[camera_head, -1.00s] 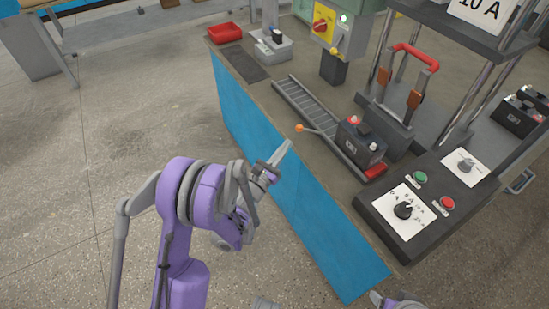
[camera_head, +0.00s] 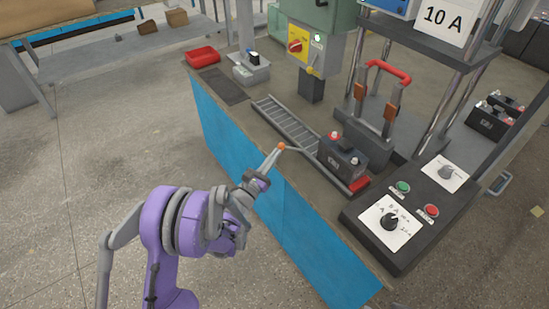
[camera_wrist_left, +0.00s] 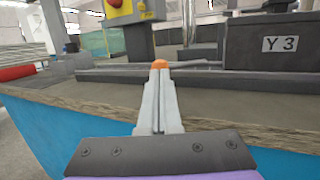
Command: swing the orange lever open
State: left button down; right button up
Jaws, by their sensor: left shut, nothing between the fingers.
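The orange lever shows as a small orange knob (camera_head: 281,146) on a thin grey rod beside the roller track. The rod runs right from the knob toward the black battery (camera_head: 342,157). In the left wrist view the orange knob (camera_wrist_left: 159,64) sits straight beyond the fingertips. My left gripper (camera_head: 277,152) is shut and holds nothing; its tips are right at the knob. Contact or a small gap cannot be told. It also shows in the left wrist view (camera_wrist_left: 158,76), with its fingers closed together. My right gripper is not in view.
A grey roller track (camera_head: 285,122) runs along the bench, with a red end stop (camera_head: 359,185). A control box (camera_head: 405,215) with knobs and buttons stands at the right. A stand with a red handle (camera_head: 389,70) rises behind the battery. Floor at left is open.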

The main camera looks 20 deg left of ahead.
pick_arm(q)
jog(key=w+m+g+h, duration=0.1)
jog(key=h, duration=0.1)
jog(key=w+m+g+h, duration=0.1)
jog(key=m+h, duration=0.1)
jog(key=w+a+m+g+h+b, duration=0.1)
jog(key=w+g+h, duration=0.1)
jog(key=h, duration=0.1)
jog(key=shift+a+m, duration=0.1)
jog(key=shift+m, duration=0.3)
jog(key=shift+w+g+h, duration=0.3)
jog(key=shift+g+h, duration=0.1)
jog(key=shift+h, duration=0.1)
jog(key=shift+w, duration=0.5)
